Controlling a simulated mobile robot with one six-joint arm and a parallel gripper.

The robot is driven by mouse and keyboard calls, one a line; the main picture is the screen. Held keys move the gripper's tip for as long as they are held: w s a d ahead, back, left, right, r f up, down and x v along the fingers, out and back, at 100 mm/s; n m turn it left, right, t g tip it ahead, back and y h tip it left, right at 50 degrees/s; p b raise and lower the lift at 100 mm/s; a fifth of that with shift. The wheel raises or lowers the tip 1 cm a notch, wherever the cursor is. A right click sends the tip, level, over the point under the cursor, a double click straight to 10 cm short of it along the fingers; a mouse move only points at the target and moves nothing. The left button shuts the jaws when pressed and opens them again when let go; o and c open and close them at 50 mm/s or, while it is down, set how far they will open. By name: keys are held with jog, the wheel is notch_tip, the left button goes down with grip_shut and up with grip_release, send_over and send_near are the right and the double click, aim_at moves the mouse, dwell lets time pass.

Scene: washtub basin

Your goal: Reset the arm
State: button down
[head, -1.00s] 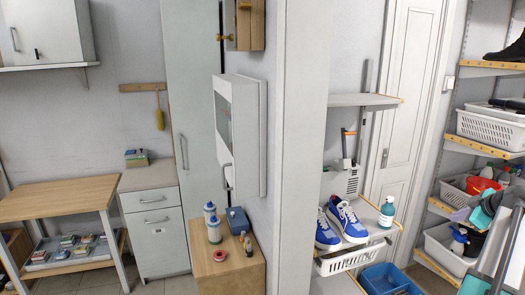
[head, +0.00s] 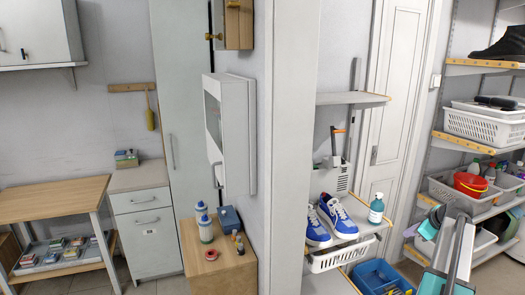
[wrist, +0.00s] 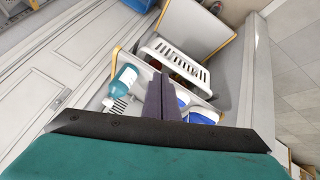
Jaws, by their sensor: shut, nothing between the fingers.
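My gripper (wrist: 161,78) shows in the wrist view as two dark purple fingers lying side by side, shut with nothing between them. Behind them are a dark bar and a teal block of my own arm. In the head view my arm, grey and teal, rises at the lower right, in front of the right-hand shelving. Which part there is the gripper I cannot tell. Beyond the fingers in the wrist view are a teal bottle (wrist: 125,78), a white basket (wrist: 178,62) and parts of the blue shoes (wrist: 200,118), partly hidden by my gripper.
In the head view, blue sneakers (head: 328,221) and the teal bottle (head: 376,208) stand on a shelf above a blue crate (head: 381,276). Right-hand shelves hold a red bucket (head: 470,184) and a white basket (head: 482,126). A wooden cabinet (head: 218,270) stands left of the wall edge.

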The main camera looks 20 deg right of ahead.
jog(key=w+a+f+m+g+y, duration=0.1)
jog(key=w+a+f, duration=0.2)
jog(key=a+f, duration=0.6)
jog(key=w+a+f+g+y, duration=0.1)
jog(key=w+a+f+g, duration=0.15)
jog(key=a+f, duration=0.7)
jog(key=s+a+f+m+g+y+b, duration=0.1)
jog(key=a+f, duration=0.7)
jog(key=a, duration=0.2)
jog(key=s+a+f+m+g+y+b, duration=0.1)
jog(key=a+f+g, duration=0.1)
jog(key=a+f, duration=0.65)
jog(key=s+a+f+g, duration=0.2)
jog(key=s+a+f, duration=0.35)
jog(key=a, duration=0.45)
jog(key=s+a+f+g, duration=0.2)
jog(key=s+a+f, duration=0.3)
jog(key=s+a, duration=0.3)
jog(key=s+a+f+g+h, duration=0.1)
jog(key=s+a+f, duration=0.1)
jog(key=s, duration=0.3)
jog(key=s+a+f+m+g+h+b, duration=0.1)
jog(key=s+a+f, duration=0.1)
jog(key=s+a, duration=0.2)
jog(key=s+a+f+g, duration=0.1)
jog(key=s+a+f, duration=0.1)
jog(key=s, duration=0.4)
jog(key=shift+a+h, duration=0.4)
